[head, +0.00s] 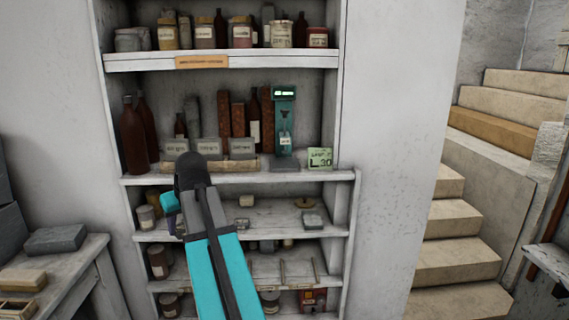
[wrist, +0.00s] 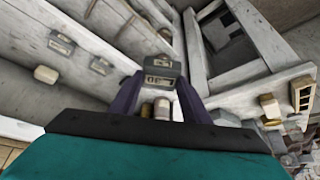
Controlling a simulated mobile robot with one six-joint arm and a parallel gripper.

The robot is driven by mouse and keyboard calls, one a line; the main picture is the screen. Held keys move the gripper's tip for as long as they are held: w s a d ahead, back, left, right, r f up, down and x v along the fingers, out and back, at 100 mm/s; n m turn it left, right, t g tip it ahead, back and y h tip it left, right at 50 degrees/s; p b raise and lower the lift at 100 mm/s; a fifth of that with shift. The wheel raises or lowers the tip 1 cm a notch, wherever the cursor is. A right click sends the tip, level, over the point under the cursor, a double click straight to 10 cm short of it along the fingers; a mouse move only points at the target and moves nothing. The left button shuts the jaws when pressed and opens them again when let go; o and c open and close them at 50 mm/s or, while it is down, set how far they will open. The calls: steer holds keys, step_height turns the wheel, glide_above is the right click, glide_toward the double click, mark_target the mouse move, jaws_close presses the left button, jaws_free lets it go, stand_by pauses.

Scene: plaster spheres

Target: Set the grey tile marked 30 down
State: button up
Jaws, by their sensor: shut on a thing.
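In the wrist view my gripper (wrist: 158,88) has its two dark purple fingers closed on the grey tile marked 30 (wrist: 160,66). The number appears upside down there. The tile is held between the fingertips, and I cannot tell if it touches any surface. A pale green card reading 30 (head: 320,158) stands at the right end of the middle shelf.
A green device with a lit display (head: 284,120) stands beside the card, with bottles and grey labelled blocks to its left. Below, a shelf holds a few small pieces (head: 312,219) with bare board between. A side table (head: 62,272) is left; stone steps (head: 455,225) are right.

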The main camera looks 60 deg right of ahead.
mark_target(286, 152)
steer(key=s+d+r+m+p, duration=0.1)
steer(key=s+d+r, duration=0.3)
steer(key=s+d, duration=0.5)
steer(key=s+d+r+m+h+p, duration=0.1)
steer(key=s+d+r+p, duration=0.1)
steer(key=s+d+r, duration=0.3)
steer(key=s+d+r+m+p, duration=0.1)
steer(key=s+d+r, duration=0.4)
steer(key=s+d, duration=0.8)
steer(key=shift+s+g+h+p, duration=0.3)
steer(key=shift+s, duration=0.55)
steer(key=shift+w+r, duration=0.1)
steer(key=shift+r, duration=0.05)
steer(key=w+d+p, duration=0.1)
steer(key=w+d, duration=0.1)
steer(key=w, duration=0.1)
steer(key=w+d+p, duration=0.2)
steer(key=w, duration=0.2)
steer(key=w+d+p, duration=0.1)
steer(key=w+d, duration=0.2)
steer(key=w, duration=0.1)
steer(key=shift+w, duration=0.2)
steer(key=shift+p, duration=0.3)
